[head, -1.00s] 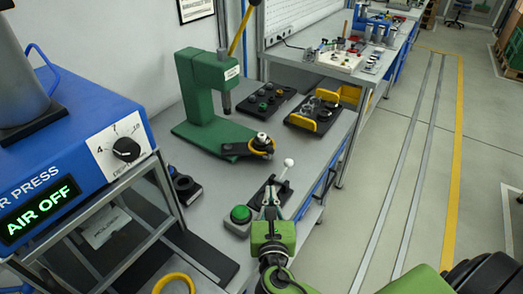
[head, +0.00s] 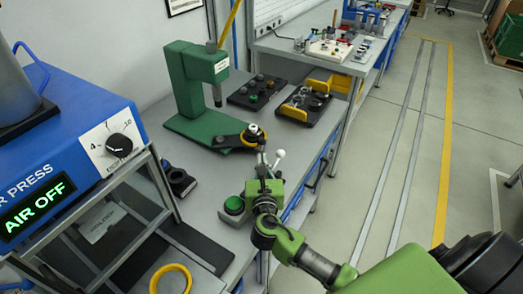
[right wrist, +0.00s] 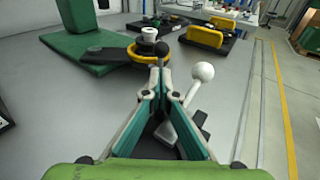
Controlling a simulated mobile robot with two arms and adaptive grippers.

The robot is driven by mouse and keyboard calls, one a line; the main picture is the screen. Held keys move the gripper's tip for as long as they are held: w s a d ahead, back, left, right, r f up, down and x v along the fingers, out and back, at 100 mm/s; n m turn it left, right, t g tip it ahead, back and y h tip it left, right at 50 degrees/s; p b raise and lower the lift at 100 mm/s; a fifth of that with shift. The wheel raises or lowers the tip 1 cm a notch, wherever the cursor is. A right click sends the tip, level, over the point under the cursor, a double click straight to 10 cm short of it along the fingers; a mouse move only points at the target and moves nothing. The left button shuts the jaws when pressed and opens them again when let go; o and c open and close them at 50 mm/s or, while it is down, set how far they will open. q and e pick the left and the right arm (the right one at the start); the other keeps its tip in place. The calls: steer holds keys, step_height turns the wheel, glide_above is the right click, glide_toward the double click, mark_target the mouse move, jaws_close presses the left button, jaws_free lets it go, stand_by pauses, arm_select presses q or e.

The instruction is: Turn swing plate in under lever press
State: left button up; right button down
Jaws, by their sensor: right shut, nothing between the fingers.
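The green lever press (head: 188,85) stands on the bench with its yellow lever (head: 228,24) raised. Its swing plate (head: 228,141) is dark, with a yellow ring and a light-topped round part at its outer end. That end sticks out to the right of the press ram (head: 217,95), not under it. In the right wrist view the ringed end of the swing plate (right wrist: 132,54) lies just beyond the fingertips. My right gripper (head: 262,153) is shut and empty, close to the ring; its tips (right wrist: 160,66) overlap the ring's near edge in view, so contact is unclear. My left gripper is not in view.
A white-knobbed lever (head: 279,154) stands right beside my right gripper. A green button (head: 234,204) is in front of it. Dark trays of parts (head: 257,92) lie behind, right of the press. The blue air press (head: 75,125) fills the left side.

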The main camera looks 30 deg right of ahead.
mark_target(261, 145)
steer(key=shift+w+d+r, duration=0.2)
steer(key=shift+w+d, duration=0.1)
steer(key=shift+w, duration=0.25)
steer(key=shift+w+d+r, duration=0.15)
steer(key=shift+w+d, duration=0.1)
steer(key=shift+w, duration=0.3)
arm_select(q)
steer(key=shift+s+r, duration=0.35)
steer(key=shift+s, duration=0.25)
arm_select(e)
steer(key=shift+w+d, duration=0.2)
steer(key=shift+w, duration=0.2)
steer(key=shift+w+d+r+p, duration=0.2)
steer(key=shift+w+d+p, duration=0.2)
steer(key=shift+d+p, duration=0.25)
steer(key=shift+w+d, duration=0.2)
steer(key=shift+d, duration=0.05)
steer(key=shift+f, duration=0.2)
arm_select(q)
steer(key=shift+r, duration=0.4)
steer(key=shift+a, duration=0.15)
